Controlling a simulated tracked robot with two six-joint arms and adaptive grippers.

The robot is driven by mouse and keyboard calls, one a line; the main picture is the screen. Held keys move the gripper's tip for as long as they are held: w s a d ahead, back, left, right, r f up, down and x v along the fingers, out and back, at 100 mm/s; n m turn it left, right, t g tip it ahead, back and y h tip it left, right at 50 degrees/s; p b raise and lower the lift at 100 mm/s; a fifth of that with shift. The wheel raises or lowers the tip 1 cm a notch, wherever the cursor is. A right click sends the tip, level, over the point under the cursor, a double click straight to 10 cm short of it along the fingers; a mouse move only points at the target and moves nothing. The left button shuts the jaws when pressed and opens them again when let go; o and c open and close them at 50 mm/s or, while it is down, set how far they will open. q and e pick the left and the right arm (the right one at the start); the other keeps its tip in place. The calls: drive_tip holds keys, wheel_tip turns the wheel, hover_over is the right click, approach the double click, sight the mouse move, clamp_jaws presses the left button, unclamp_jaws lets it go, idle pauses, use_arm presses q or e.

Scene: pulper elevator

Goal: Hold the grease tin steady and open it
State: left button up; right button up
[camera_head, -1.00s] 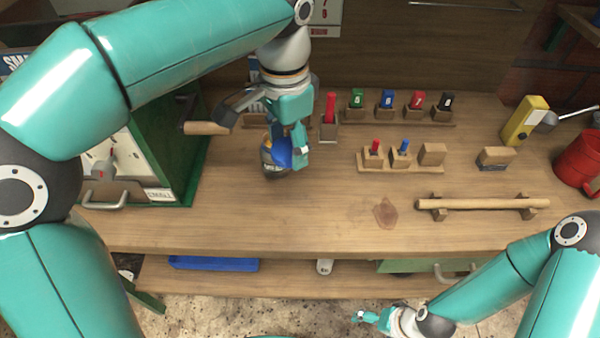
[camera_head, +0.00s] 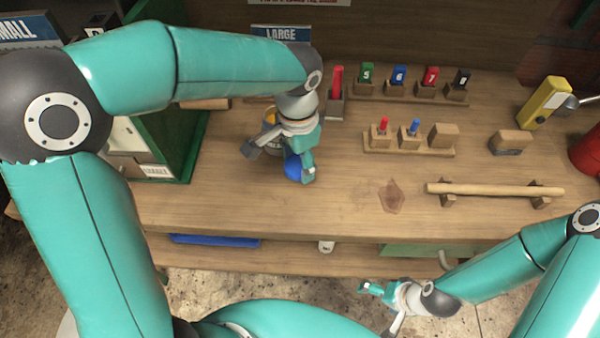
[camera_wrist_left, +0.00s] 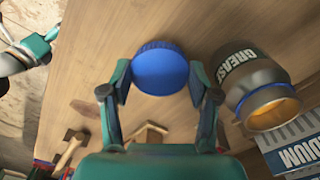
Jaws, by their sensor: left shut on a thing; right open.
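The dark grey grease tin (camera_wrist_left: 262,78) stands open on the wooden bench, its orange-yellow inside showing in the left wrist view. In the head view it is mostly hidden behind my left gripper, with only part of its rim (camera_head: 270,116) clear. My left gripper (camera_head: 299,172) is shut on the round blue lid (camera_wrist_left: 160,69), which is apart from the tin and beside it. The lid (camera_head: 292,167) also shows in the head view. My right gripper (camera_head: 374,289) is open and empty, low in front of the bench, away from the tin.
Wooden racks (camera_head: 408,145) with coloured pegs stand at the back. A wooden rod (camera_head: 495,189) lies on supports at the right. A green box (camera_head: 190,140) stands left of the tin. The bench front (camera_head: 270,210) is clear.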

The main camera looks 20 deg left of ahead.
sight(299, 174)
use_arm(q)
drive_tip(key=shift+f, duration=2.4)
drive_tip(key=o, duration=1.3)
drive_tip(key=shift+f, duration=0.1)
